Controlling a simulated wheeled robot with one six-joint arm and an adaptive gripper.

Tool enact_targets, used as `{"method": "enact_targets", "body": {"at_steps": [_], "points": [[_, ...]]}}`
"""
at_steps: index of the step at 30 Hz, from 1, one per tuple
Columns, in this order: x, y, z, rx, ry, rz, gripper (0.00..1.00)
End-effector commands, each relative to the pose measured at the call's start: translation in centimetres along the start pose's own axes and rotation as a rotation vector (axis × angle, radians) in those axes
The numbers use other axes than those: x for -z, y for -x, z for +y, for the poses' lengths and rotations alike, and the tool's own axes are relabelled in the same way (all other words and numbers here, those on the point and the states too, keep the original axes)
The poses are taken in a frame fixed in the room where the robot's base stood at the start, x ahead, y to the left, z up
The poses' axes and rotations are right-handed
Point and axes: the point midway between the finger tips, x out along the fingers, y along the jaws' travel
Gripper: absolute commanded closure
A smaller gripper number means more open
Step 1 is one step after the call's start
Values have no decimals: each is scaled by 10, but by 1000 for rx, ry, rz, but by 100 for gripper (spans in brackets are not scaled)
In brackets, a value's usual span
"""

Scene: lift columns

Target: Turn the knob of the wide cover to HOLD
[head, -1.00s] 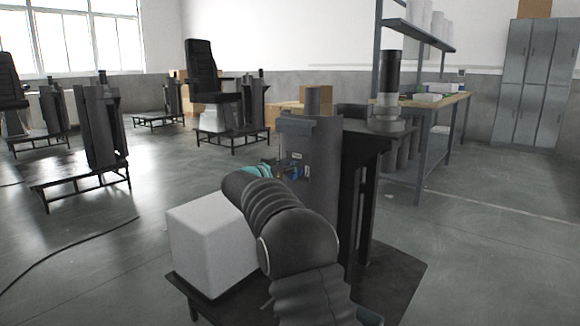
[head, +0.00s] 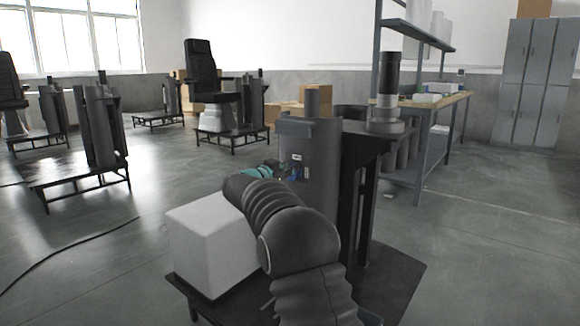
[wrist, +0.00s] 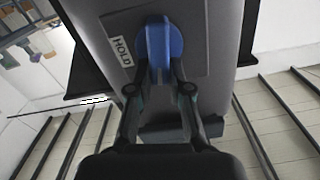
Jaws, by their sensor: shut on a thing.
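The wide cover (head: 322,150) is a grey upright housing in the middle of the head view, and it fills the upper part of the wrist view (wrist: 205,30). Its blue knob (wrist: 158,45) sits on a dark plate and stands nearly upright in the wrist picture. A white HOLD label (wrist: 121,51) is just left of the knob. My gripper (wrist: 160,74) is shut on the knob, one finger on each side. In the head view my arm partly hides the gripper (head: 284,175), and the knob's angle cannot be told there.
A pale box (head: 208,245) stands beside my arm. A dark column with a cylinder (head: 387,95) stands right of the cover. A workbench (head: 437,104) and lockers (head: 540,85) are behind at right. Open floor (head: 110,255) lies at left.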

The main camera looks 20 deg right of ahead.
Motion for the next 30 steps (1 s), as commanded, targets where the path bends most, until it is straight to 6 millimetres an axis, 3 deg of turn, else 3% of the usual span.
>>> {"method": "enact_targets", "body": {"at_steps": [30], "points": [[-12, 0, 19, 1, -960, 1, 100]]}}
